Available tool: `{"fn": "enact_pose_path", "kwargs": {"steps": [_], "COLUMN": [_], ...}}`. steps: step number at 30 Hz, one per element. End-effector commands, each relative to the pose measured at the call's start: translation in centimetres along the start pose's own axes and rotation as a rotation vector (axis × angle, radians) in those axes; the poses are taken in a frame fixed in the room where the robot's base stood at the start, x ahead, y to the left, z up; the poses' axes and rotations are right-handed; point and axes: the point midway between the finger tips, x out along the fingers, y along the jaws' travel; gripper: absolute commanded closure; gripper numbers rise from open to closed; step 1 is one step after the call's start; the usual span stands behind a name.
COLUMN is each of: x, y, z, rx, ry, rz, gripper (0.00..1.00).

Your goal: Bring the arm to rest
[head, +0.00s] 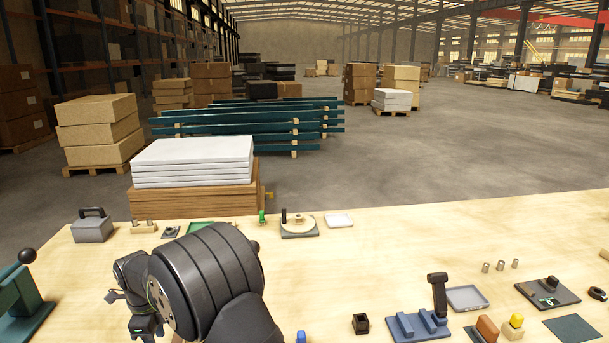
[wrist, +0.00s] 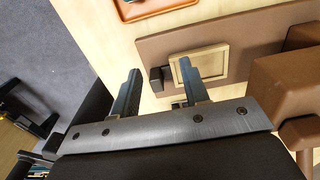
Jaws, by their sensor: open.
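My gripper (wrist: 158,72) shows in the wrist view with its two dark fingers apart and nothing between them. It is open above a brown board (wrist: 235,40) that carries a tan square frame (wrist: 205,66) and a small black block. I cannot tell the height above the board. In the head view my dark arm is folded low over the left part of the pale wooden table (head: 370,270). The fingers cannot be made out there.
A grey block with a handle (head: 92,226) and a green lever device (head: 22,295) stand left of my arm. A round dial plate (head: 299,224) lies behind it. A blue stand with a black handle (head: 420,322) is to the right. The table's middle is mostly clear.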

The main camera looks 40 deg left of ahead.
Motion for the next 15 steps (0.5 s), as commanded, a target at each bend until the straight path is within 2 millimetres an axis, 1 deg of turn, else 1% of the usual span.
{"fn": "enact_pose_path", "kwargs": {"steps": [1,4,15], "x": [-0.7,-1.7,-2.8], "y": [-0.3,-0.7,-2.5], "z": [-1.0,-2.7,-9.8], "rx": [0.003,0.003,0.009], "ry": [-0.001,-0.001,-0.001], "rz": [-0.002,-0.001,-0.001], "gripper": [0.59,0.59,0.59]}}
